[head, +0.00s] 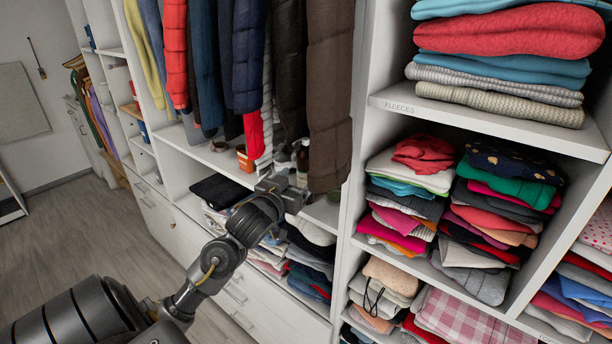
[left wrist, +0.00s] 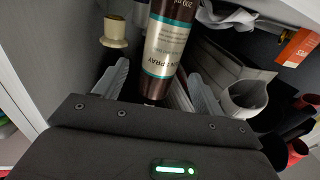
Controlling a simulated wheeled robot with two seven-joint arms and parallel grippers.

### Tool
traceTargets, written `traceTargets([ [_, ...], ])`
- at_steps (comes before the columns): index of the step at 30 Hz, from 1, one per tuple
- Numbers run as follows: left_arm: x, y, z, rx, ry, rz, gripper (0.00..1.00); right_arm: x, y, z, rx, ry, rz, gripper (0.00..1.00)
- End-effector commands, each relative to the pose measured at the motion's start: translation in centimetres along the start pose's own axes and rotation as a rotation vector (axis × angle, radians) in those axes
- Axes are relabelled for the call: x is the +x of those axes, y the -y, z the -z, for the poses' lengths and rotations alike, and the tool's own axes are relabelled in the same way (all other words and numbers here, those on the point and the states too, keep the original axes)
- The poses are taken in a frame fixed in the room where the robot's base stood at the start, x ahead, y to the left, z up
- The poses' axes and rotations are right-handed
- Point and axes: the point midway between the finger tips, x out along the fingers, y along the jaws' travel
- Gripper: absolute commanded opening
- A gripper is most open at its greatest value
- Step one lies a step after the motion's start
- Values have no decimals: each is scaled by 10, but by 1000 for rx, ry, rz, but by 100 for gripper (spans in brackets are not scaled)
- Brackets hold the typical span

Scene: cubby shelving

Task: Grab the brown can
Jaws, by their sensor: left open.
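The brown can (left wrist: 165,50) has a pale label with teal bands and lettering including "SPRAY". In the left wrist view it stands between the two fingers of my left gripper (left wrist: 158,78), with a gap visible on the right side. The gripper is open, and the fingers do not close on the can. In the head view the left gripper (head: 280,182) is at the cubby shelf under the hanging clothes. The can (head: 303,160) shows just behind it, partly hidden by the gripper. My right gripper is not in view.
Hanging coats (head: 330,90) come down close beside the can. In the left wrist view a cream spool-like object (left wrist: 114,32), a whitish cup (left wrist: 245,97) and an orange box (left wrist: 298,47) are nearby.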

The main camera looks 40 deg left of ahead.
Motion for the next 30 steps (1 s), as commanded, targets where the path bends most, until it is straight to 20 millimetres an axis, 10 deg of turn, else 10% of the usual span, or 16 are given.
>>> traceTargets([
  [20,51,0,-1,-1,1,1,70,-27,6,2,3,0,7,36],
  [30,51,0,-1,0,1,1,27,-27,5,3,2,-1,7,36],
])
